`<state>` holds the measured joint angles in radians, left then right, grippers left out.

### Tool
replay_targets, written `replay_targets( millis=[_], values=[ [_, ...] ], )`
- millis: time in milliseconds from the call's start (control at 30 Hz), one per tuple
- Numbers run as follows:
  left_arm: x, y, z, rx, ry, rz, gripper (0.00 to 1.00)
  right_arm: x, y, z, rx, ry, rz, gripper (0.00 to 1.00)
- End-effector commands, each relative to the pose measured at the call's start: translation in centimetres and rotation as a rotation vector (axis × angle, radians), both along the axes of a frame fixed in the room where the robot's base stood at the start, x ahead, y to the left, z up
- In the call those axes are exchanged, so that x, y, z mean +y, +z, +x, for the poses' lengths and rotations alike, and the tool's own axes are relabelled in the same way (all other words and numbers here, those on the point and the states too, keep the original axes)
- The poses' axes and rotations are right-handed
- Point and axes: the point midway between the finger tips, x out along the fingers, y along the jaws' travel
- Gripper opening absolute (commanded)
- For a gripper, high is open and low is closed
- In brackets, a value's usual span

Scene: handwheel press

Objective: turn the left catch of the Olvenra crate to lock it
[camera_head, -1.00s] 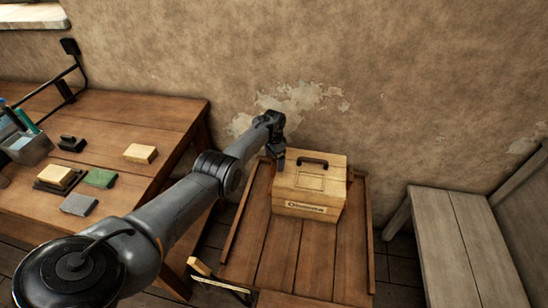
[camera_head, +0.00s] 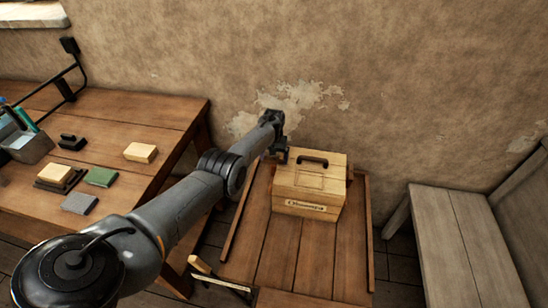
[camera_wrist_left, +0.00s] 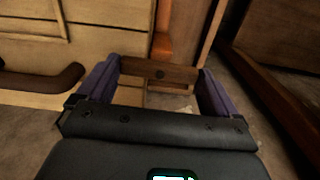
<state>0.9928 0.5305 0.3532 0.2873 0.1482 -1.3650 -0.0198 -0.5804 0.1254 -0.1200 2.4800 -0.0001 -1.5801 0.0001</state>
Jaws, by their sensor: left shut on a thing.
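The Olvenra crate (camera_head: 318,186) is a pale wooden box with a dark lid handle (camera_head: 313,159) and a name label on its front. It stands closed on a slatted wooden surface. My left gripper (camera_head: 281,156) is at the crate's left side, near the lid edge. In the left wrist view my left gripper (camera_wrist_left: 158,76) is shut on the left catch (camera_wrist_left: 158,70), a short brown wooden bar with a round pivot at its middle. The bar spans between the two fingers. In the head view my gripper hides the catch. My right gripper is not in view.
A wooden workbench (camera_head: 125,110) at left holds pale blocks, green and grey pads and a grey tool bin (camera_head: 28,145). A grey bench (camera_head: 465,240) stands at right. The wall is close behind the crate. The slatted surface (camera_head: 280,250) in front of the crate is clear.

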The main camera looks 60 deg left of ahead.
Motion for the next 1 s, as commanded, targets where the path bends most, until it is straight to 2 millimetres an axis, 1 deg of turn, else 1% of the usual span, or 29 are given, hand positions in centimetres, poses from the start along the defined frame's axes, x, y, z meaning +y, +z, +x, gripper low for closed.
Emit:
replay_targets(
  millis=[233,633,667,700,900,1000],
  values=[
    [-0.01,-0.08,0.0,-0.001,0.047,0.001,0.63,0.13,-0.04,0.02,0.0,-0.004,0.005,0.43],
    [0.01,-0.08,-0.02,0.0,0.054,0.001,0.63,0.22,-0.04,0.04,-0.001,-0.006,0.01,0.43],
    [0.02,-0.09,-0.03,0.0,0.054,0.001,0.96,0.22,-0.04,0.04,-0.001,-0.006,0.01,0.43],
    [0.02,-0.08,-0.03,0.0,0.054,0.001,1.0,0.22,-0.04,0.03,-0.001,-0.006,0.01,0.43],
    [0.01,-0.02,-0.01,0.0,0.052,0.0,1.0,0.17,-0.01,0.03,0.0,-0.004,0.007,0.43],
    [0.02,0.32,-0.01,-0.001,0.052,0.001,1.0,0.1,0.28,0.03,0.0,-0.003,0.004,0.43]
  ],
)
